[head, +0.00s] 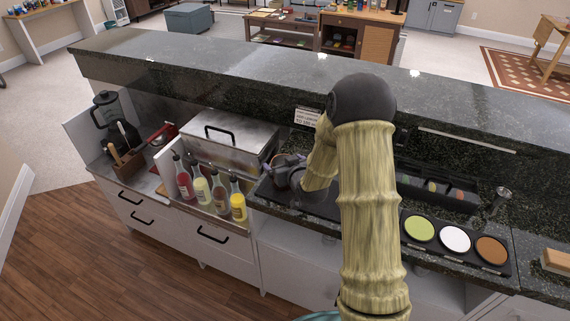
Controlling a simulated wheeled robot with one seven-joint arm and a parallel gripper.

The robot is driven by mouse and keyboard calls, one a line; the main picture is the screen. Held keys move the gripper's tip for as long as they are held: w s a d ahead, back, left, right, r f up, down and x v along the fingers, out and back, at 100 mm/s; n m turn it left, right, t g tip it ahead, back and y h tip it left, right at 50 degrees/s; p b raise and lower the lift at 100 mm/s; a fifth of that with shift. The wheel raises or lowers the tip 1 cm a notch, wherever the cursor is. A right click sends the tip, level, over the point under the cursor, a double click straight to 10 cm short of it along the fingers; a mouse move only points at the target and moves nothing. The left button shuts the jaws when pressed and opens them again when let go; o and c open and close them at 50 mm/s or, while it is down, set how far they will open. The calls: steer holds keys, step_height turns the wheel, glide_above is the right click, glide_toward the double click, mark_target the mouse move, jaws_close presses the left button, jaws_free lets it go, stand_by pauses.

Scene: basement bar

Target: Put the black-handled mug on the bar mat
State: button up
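My gripper (287,173) is a small dark shape at the end of my arm, low over the counter in the middle of the head view. Its fingers are too small and too dark to tell open from shut. A flat black surface, which looks like the bar mat (322,207), lies on the lower counter just below and right of the gripper, partly covered by my arm. I cannot make out the black-handled mug. It may be hidden by my gripper or arm.
Left of the gripper stand a steel lidded box (228,140) and several sauce bottles (202,192). A blender (108,118) is at far left. On the right are a tray of three coloured rimmer dishes (456,239) and a jigger (500,198). The raised granite ledge (230,75) runs behind.

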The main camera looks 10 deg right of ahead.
steer(key=shift+r, duration=0.2)
steer(key=b+v, duration=0.1)
steer(key=v, duration=1.1)
steer(key=shift+b, duration=0.35)
steer(key=s+a+m+g+h, duration=0.1)
steer(key=s+g+h, duration=0.1)
steer(key=s+g, duration=0.8)
steer(key=s, duration=0.8)
steer(key=shift+s+a+f+m+g, duration=0.15)
steer(key=shift+a+f+m+g, duration=0.1)
steer(key=shift+a+m+g, duration=0.15)
steer(key=shift+d, duration=0.1)
stand_by(0.4)
